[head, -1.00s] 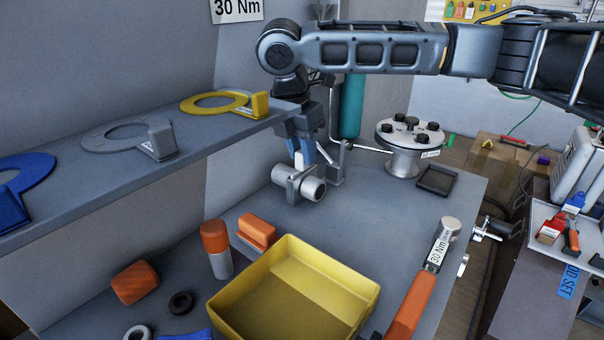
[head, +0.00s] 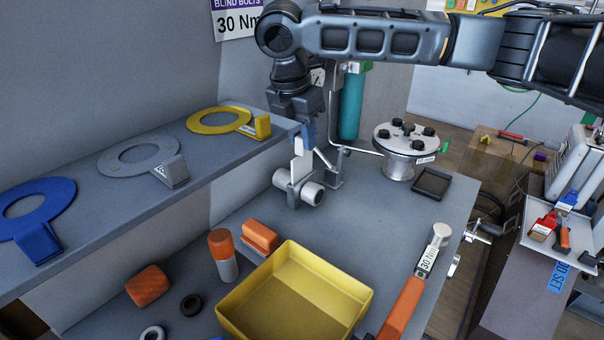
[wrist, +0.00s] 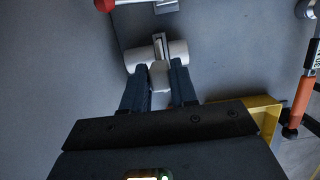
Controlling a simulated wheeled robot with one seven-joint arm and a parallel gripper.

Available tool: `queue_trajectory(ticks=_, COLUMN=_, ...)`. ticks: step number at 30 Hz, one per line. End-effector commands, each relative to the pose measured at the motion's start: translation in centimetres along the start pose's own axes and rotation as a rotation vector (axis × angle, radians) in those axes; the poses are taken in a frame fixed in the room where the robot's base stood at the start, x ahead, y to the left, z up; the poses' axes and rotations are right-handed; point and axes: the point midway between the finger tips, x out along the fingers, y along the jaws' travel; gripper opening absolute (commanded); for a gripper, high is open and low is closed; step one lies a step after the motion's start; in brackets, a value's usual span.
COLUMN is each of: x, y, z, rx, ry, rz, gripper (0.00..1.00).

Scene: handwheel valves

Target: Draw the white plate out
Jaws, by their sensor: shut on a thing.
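The white plate (head: 299,158) stands upright out of the slot of a grey pipe fitting (head: 311,192) on the bench. My gripper (head: 306,135) is above the fitting, shut on the top of the white plate. The wrist view shows the two dark fingers (wrist: 160,80) on either side of the plate, with the fitting (wrist: 142,57) just beyond. A good length of the plate shows above the fitting in the head view. I cannot tell whether its lower end is still inside the slot.
A yellow tray (head: 237,322) stands in front, with an orange-handled torque wrench (head: 402,308) to its right. A shelf (head: 88,240) at left bears blue (head: 38,247), grey (head: 173,171) and yellow (head: 262,127) ring plates. A bolted flange (head: 398,172) and a black tray (head: 432,182) stand at back right.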

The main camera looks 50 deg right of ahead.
Motion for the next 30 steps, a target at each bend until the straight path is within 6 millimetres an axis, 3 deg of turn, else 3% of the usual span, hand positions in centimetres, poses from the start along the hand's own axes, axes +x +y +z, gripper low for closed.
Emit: queue_trajectory(ticks=30, x=-6.5, y=0.0, z=1.7, rx=0.000, ry=-0.001, rz=0.000, gripper=0.00)
